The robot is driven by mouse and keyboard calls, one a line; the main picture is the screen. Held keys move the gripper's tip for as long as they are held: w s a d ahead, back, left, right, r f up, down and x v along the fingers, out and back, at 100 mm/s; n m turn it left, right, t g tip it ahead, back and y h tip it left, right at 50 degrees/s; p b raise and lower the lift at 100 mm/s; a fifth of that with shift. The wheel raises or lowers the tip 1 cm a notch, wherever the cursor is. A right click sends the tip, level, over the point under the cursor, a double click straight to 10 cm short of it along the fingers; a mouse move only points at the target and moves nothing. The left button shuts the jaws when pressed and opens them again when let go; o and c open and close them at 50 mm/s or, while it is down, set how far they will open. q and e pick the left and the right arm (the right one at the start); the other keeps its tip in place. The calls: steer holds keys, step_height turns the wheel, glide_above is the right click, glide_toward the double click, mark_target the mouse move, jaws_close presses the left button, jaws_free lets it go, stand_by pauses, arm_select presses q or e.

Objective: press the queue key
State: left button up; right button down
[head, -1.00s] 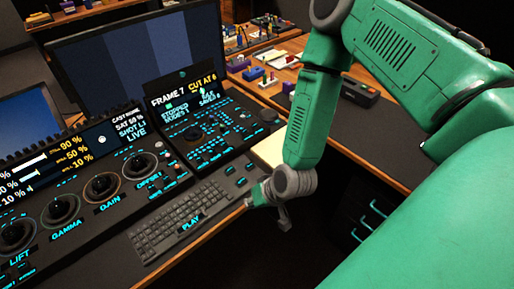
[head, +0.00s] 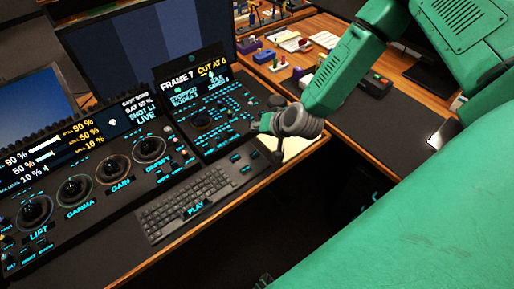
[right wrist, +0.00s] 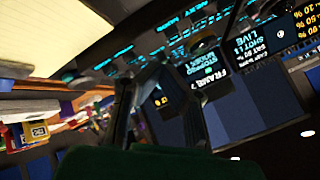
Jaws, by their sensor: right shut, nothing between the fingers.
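The trackball panel (head: 110,205) has dials, small screens and rows of small blue-lit keys; its right section (head: 205,125) carries many of them. I cannot read which one is the queue key. My right gripper (head: 262,126) is shut and empty, beside or over the right end of that section; I cannot tell whether it touches. In the right wrist view its dark fingers (right wrist: 155,95) point toward the panel, which appears upside down with the FRAME 7 screen (right wrist: 212,90). My left gripper is not clearly visible.
A keyboard (head: 185,205) lies in front of the panel. Large monitors (head: 150,40) stand behind. The wooden desk at right holds small coloured items (head: 265,56) and a dark device (head: 376,84).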

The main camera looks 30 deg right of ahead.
mark_target(255, 154)
steer(key=f+b, duration=0.1)
steer(key=a+f+b, duration=0.1)
steer(key=f+b, duration=0.1)
steer(key=shift+a+f, duration=0.25)
steer(key=f+b, duration=0.2)
steer(key=d+f+b, duration=0.1)
steer(key=f+b, duration=0.1)
steer(key=f, duration=0.1)
steer(key=shift+d+f, duration=0.1)
steer(key=shift+a, duration=0.55)
arm_select(q)
step_height(255, 154, down, 8)
steer(key=a, duration=0.1)
steer(key=shift+a+r, duration=0.2)
steer(key=shift+r, duration=0.05)
arm_select(e)
steer(key=shift+d, duration=0.15)
arm_select(q)
steer(key=shift+d+r, duration=0.1)
steer(key=shift+d, duration=0.3)
arm_select(e)
steer(key=shift+d, duration=0.3)
arm_select(q)
steer(key=shift+a, duration=0.35)
arm_select(e)
steer(key=shift+a, duration=0.3)
